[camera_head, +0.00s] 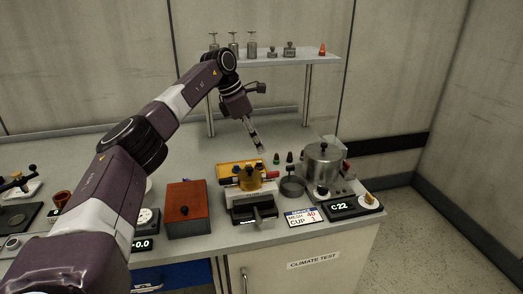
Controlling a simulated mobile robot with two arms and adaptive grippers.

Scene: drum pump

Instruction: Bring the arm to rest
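My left arm (137,145) comes in from the lower left, rises to an elbow and bends down over the bench. My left gripper (259,147) points down over the rear part of the bench, in front of the shelf and behind the yellow device (240,172). I see no object held in it. Its fingers look close together, but they are too small to tell whether they are shut. My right gripper is not in view.
A raised shelf (305,59) with weights stands behind the gripper. The bench holds a red-brown box (186,207), a metal pot (322,166), small coloured stoppers (289,157), a C-22 display (342,207) and a label card (302,217). Bench space left of the gripper looks clear.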

